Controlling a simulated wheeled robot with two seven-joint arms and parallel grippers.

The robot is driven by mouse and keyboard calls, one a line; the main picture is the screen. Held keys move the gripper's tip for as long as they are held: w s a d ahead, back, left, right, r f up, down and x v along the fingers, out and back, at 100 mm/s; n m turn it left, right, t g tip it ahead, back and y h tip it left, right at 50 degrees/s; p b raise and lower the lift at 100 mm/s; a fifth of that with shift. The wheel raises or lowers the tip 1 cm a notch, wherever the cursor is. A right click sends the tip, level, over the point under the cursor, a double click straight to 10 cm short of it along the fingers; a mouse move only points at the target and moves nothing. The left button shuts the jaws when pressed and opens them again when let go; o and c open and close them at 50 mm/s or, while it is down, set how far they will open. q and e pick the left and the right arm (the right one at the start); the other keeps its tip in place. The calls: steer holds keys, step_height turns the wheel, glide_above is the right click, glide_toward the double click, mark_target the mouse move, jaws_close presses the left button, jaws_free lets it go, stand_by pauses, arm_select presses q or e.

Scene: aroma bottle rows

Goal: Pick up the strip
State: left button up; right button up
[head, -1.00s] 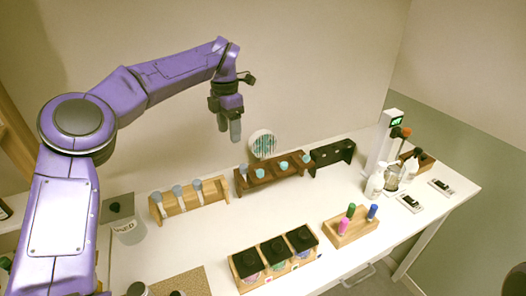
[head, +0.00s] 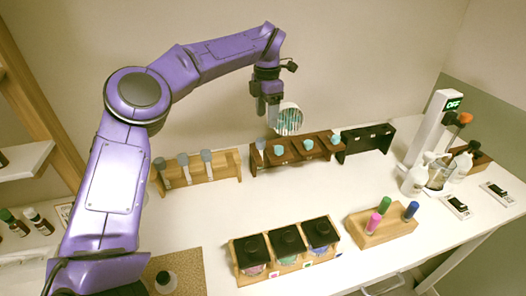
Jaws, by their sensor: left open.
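A white round holder (head: 289,106) with thin greenish strips (head: 287,121) in it shows against the back wall, behind the dark wooden rack. Single strips are too small to tell apart. My left gripper (head: 267,112) points down with its fingers open, just to the left of the holder in the picture. It holds nothing that I can see. Whether it touches the holder I cannot tell. My right gripper is not in view.
A dark wooden rack (head: 295,149) with teal-capped vials stands below the gripper. A light rack (head: 213,173) with grey-topped vials is left of it, a black rack (head: 365,143) right. Black-lidded jars (head: 287,241) and a pen block (head: 382,232) stand in front. The middle table is clear.

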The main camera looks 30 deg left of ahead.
mark_target(261, 140)
arm_select(q)
steer(key=f, duration=0.3)
steer(key=s+f+p, duration=0.1)
steer(key=f, duration=0.2)
steer(key=a+f+p, duration=0.1)
steer(key=f, duration=0.1)
steer(key=shift+s+f, duration=0.3)
steer(key=shift+f, duration=0.1)
steer(key=shift+c, duration=0.5)
steer(key=c, duration=0.8)
